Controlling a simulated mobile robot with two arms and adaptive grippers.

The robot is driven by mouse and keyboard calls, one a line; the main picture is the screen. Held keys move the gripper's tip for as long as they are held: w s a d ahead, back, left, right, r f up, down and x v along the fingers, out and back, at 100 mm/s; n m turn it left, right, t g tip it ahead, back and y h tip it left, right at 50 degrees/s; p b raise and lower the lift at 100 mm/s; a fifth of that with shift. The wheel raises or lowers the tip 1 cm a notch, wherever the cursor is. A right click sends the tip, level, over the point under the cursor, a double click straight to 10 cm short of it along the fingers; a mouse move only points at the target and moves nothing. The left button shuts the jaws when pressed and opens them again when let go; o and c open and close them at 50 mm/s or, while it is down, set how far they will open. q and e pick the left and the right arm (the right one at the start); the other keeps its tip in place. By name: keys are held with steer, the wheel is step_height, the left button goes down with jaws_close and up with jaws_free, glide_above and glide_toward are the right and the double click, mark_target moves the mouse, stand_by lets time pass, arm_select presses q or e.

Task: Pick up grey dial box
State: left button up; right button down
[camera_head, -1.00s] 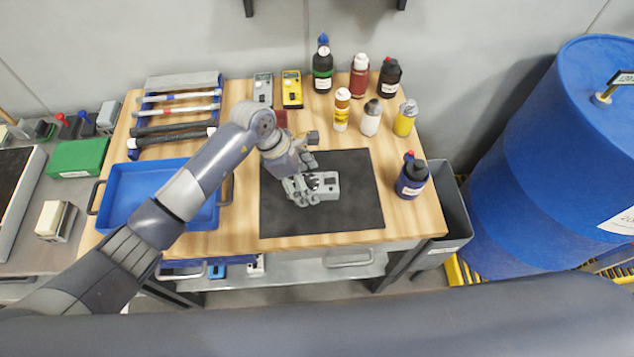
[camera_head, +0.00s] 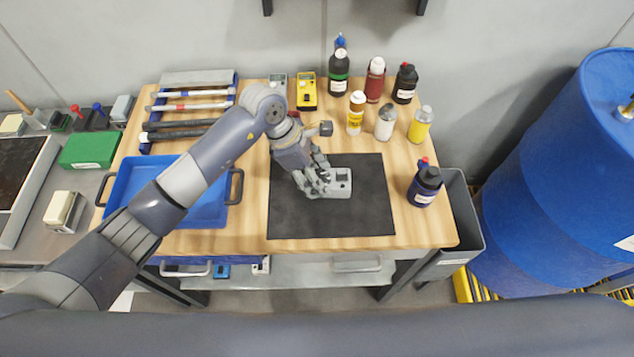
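A grey box (camera_head: 341,181) with a dark round mark on its top lies on the black mat (camera_head: 330,222), near the middle of the table. My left gripper (camera_head: 316,180) is down at the left end of this box, with its fingers against or around that end. The fingers hide part of the box, and I cannot tell whether they are shut on it. Another small grey device (camera_head: 278,86) stands at the back of the table beside a yellow meter (camera_head: 307,92). My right gripper is not in view.
Several bottles stand at the back right, and a dark blue bottle (camera_head: 424,188) stands right of the mat. A blue tray (camera_head: 204,212) lies left, under my arm. A grey bin (camera_head: 465,222) and blue barrel (camera_head: 560,170) are beyond the right edge. The mat's right part is clear.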

arm_select(q)
steer(key=s+r+b, duration=0.2)
steer(key=s+b, duration=0.2)
steer(key=s, duration=1.2)
steer(key=shift+a, duration=0.2)
steer(key=shift+w, duration=0.1)
steer(key=shift+w+d+b, duration=0.2)
steer(key=shift+w+b, duration=3.5)
steer(key=shift+w, duration=4.25)
steer(key=shift+f, duration=0.1)
